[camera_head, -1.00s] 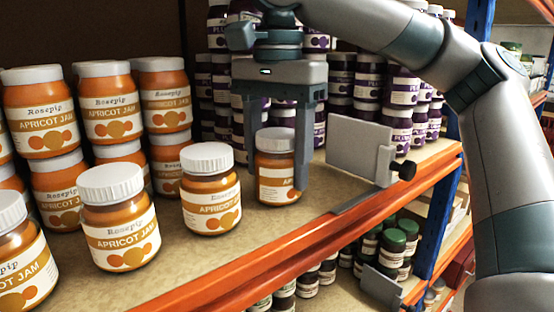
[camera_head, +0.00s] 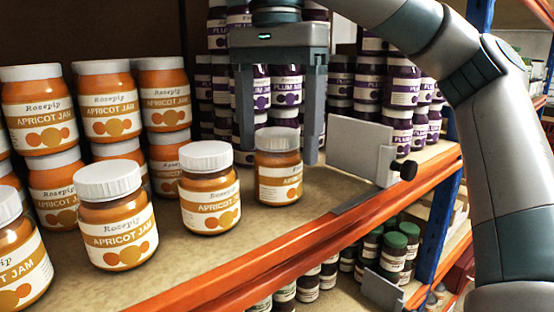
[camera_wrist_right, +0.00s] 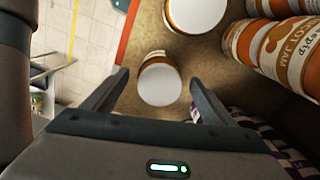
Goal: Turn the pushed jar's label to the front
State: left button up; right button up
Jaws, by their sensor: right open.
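The apricot jam jar (camera_head: 278,172) at the right end of the front row stands upright on the shelf, with a white lid and orange contents. Its label faces partly toward the front, with its text and picture turned to the right side. My right gripper (camera_head: 279,152) is open above and around the top of this jar, its fingers apart on either side. In the right wrist view the jar's white lid (camera_wrist_right: 160,84) lies between the open fingers (camera_wrist_right: 158,77), with clear space on both sides. My left gripper is not in view.
Neighbouring apricot jars (camera_head: 210,190) stand close to the left, labels facing forward. Plum jars (camera_head: 398,128) are stacked behind. A grey divider plate (camera_head: 360,148) with a black knob stands to the right. An orange shelf edge (camera_head: 300,250) runs along the front.

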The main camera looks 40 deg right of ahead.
notch_tip(320, 180, up, 7)
jog(key=shift+s+r+p, duration=0.1)
jog(key=shift+p, duration=0.3)
jog(key=shift+r, duration=0.35)
